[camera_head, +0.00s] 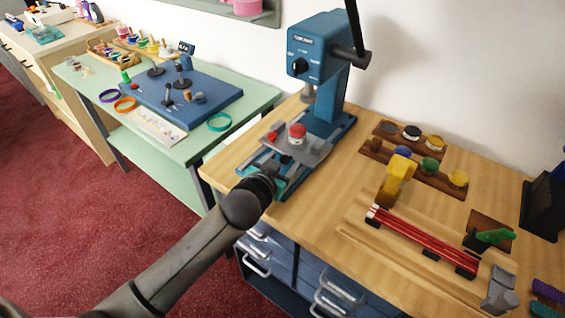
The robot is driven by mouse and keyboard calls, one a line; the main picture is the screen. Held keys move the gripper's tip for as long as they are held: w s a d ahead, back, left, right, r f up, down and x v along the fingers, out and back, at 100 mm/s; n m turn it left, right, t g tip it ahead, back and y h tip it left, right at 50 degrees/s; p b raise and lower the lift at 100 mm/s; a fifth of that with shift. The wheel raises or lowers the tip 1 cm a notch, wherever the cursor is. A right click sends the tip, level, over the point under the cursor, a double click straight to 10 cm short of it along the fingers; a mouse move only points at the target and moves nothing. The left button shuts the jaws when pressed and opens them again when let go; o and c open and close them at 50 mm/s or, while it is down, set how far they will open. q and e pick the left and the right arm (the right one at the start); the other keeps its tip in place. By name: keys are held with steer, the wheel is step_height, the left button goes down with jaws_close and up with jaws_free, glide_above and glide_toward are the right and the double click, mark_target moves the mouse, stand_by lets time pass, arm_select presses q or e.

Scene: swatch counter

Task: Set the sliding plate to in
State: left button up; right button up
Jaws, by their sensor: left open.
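The blue press (322,70) stands at the back of the wooden bench. Its teal base carries a grey sliding plate (312,154). A red-topped round piece (297,133) sits on the plate, forward of the press column. A small red knob (272,137) is at the plate's left side. My left arm comes in from the lower left. My left gripper (270,186) is open at the front end of the press base, close to the plate's front edge. Its fingers are mostly hidden behind the wrist, so I cannot tell whether they touch the plate. My right gripper is not in view.
The wooden bench (335,205) holds red rods (425,240), a yellow clamp-like piece (397,178) and brown racks of small jars (412,133) right of the press. A green table (262,97) with a blue board (215,100) stands to the left. Blue drawers are below the bench.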

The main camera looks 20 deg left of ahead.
arm_select(q)
jaws_close()
stand_by(0.6)
stand_by(0.9)
